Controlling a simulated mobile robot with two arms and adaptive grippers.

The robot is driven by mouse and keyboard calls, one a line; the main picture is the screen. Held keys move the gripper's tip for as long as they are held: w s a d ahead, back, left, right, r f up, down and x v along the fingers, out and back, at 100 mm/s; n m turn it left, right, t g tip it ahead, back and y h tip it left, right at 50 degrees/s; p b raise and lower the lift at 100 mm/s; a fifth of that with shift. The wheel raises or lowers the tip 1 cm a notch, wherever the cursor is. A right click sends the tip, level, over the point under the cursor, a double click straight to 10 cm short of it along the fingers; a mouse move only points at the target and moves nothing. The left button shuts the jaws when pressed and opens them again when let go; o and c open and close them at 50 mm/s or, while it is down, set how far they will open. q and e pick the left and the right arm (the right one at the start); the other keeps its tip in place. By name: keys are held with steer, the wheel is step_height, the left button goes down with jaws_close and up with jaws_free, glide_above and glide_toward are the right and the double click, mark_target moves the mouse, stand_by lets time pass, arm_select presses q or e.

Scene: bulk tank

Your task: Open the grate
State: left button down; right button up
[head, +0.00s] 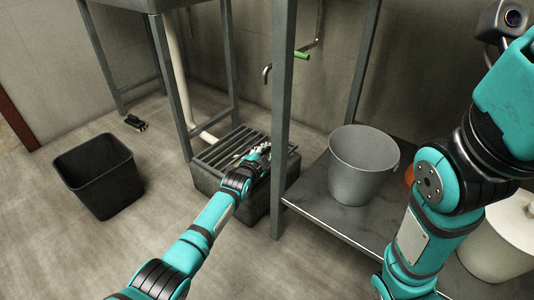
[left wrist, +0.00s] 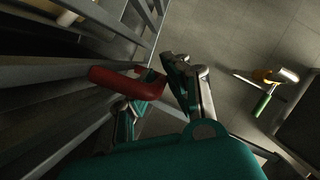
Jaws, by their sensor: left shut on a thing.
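The grate (head: 214,156) is a set of dark metal bars on top of a low dark box (head: 208,179) on the floor, under a metal stand. In the head view it looks about flat, partly hidden by my left arm. My left gripper (head: 258,156) is at the grate's right part. In the left wrist view, the left gripper (left wrist: 160,88) is shut on a red handle (left wrist: 112,80) beside the grate's bars (left wrist: 50,92). How the handle joins the bars is hard to see. My right arm shows at the right of the head view, but its gripper does not.
A black bin (head: 100,178) stands on the floor at left. A grey bucket (head: 362,165) sits on a low shelf (head: 340,215) at right, by a metal post (head: 282,110). The floor at front left is clear.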

arm_select(q)
steer(key=shift+n, duration=0.5)
steer(key=r+p, duration=0.1)
steer(key=r, duration=0.1)
steer(key=w+a+r+p, duration=0.1)
steer(key=r+p, duration=0.1)
steer(key=r, duration=0.1)
steer(key=shift+w+a+r, duration=0.2)
steer(key=shift+a+r, duration=0.1)
steer(key=shift+a, duration=0.1)
steer(key=w+a+r, duration=0.2)
steer(key=a+r, duration=0.1)
steer(key=r, duration=0.2)
steer(key=shift+w+a+r+p, duration=0.15)
steer(key=shift+w+a+p, duration=0.15)
steer(key=shift+a, duration=0.1)
steer(key=c, duration=1.4)
jaws_free()
steer(key=v, duration=1.2)
steer(key=shift+a, duration=0.15)
